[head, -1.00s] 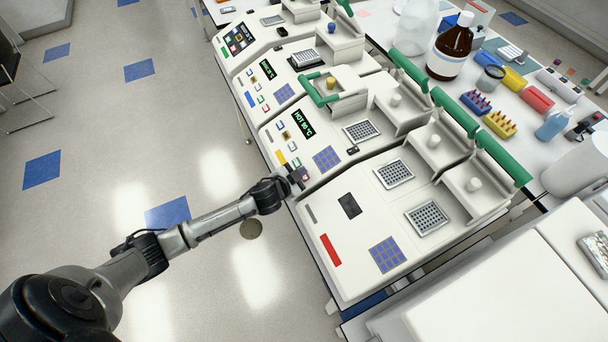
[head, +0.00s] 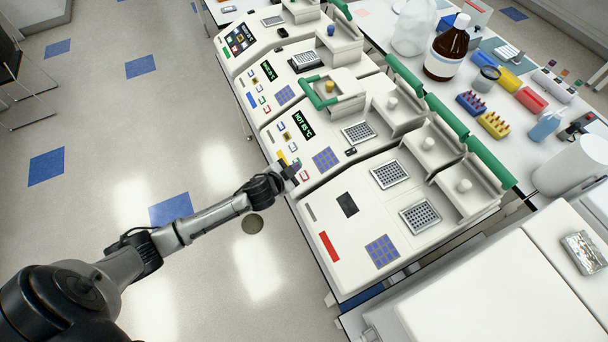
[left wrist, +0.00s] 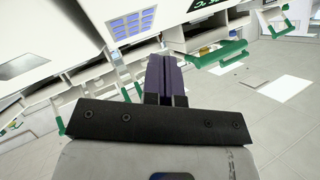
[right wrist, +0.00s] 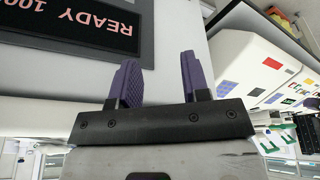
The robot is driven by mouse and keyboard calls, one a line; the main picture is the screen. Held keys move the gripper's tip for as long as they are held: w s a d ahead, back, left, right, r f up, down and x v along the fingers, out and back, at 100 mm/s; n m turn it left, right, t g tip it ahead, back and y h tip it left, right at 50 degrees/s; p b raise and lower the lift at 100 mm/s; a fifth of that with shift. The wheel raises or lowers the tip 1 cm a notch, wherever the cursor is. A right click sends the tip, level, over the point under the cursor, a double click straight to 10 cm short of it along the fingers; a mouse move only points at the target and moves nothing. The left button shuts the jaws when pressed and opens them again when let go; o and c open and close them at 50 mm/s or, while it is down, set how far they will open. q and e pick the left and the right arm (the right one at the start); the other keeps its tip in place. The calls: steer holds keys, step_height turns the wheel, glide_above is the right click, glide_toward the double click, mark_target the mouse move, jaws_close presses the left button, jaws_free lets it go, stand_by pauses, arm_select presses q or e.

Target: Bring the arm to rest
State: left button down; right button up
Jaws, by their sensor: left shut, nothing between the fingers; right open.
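My left gripper (head: 291,173) is at the front edge of the nearer thermal cyclers, by the small coloured buttons of the one with a lit HOT display (head: 304,124). In the left wrist view its purple fingers (left wrist: 166,78) are together with nothing between them. My right gripper shows only in the right wrist view; its purple fingers (right wrist: 160,78) are apart and empty. A dark display with READY (right wrist: 85,25) is close ahead of it, upside down in that picture. Whether the left fingers touch the cycler is too small to tell.
Several cyclers stand in a row, some lids with green handles (head: 491,164) raised. The nearest has a red bar (head: 329,246) on its front. A brown bottle (head: 447,48) and tube racks (head: 494,124) stand on the bench behind. The floor (head: 95,190) at left is open.

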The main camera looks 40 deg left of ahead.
stand_by(0.5)
arm_select(q)
steer(key=s+d+r+n+g, duration=0.1)
steer(key=s+d+r+g, duration=0.3)
steer(key=s, duration=0.6)
steer(key=s+d+r+n+g, duration=0.1)
steer(key=s+d+r+g, duration=0.3)
steer(key=s, duration=0.5)
steer(key=s+d+f+n+g, duration=0.1)
steer(key=s+d+f, duration=0.1)
steer(key=s, duration=0.4)
steer(key=s+d+f+n+g, duration=0.1)
steer(key=s+d+f, duration=0.15)
steer(key=s, duration=0.35)
step_height(320, 180, up, 15)
steer(key=p, duration=1.5)
steer(key=shift+a+f, duration=0.2)
steer(key=shift+a, duration=0.2)
